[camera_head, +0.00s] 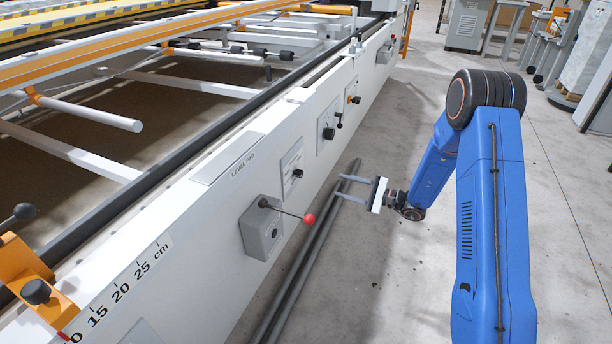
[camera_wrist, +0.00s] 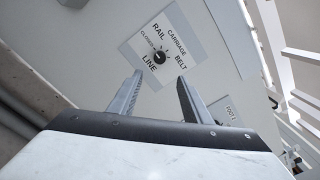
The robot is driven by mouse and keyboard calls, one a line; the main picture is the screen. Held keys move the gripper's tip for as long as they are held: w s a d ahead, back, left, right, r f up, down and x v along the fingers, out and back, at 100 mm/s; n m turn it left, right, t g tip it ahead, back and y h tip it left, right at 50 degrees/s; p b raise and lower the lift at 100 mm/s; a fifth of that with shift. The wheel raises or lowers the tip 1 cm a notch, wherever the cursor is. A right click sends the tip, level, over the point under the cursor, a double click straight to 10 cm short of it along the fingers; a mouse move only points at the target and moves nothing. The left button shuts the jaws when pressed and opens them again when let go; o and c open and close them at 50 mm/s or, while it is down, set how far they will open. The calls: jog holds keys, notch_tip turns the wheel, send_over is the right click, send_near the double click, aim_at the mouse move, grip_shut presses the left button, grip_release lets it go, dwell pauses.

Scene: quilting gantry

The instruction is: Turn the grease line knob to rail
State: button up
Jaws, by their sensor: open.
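The grease line knob (camera_wrist: 159,57) is a small round black knob on a pale plate (camera_wrist: 187,22) in the wrist view. The words RAIL, CARRIAGE, BELT, CLOSED and LINE stand around it. A light mark shows on the knob, but which word it points to is too small to tell. In the head view the knob (camera_head: 298,174) appears on the side of the long white beam. My gripper (camera_wrist: 160,82) is open and empty, its fingers apart below the knob in the wrist view. In the head view my gripper (camera_head: 341,187) is right of the knob, pointing toward the beam.
A grey box (camera_head: 262,236) with a red-balled lever (camera_head: 309,219) sticks out left of the knob. Another plate with a black lever (camera_head: 327,131) lies farther along. Dark pipes (camera_head: 306,262) run along the floor beside the beam.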

aim_at(302, 175)
jog(key=x, duration=1.6)
jog(key=shift+a, duration=0.3)
jog(key=c, duration=1)
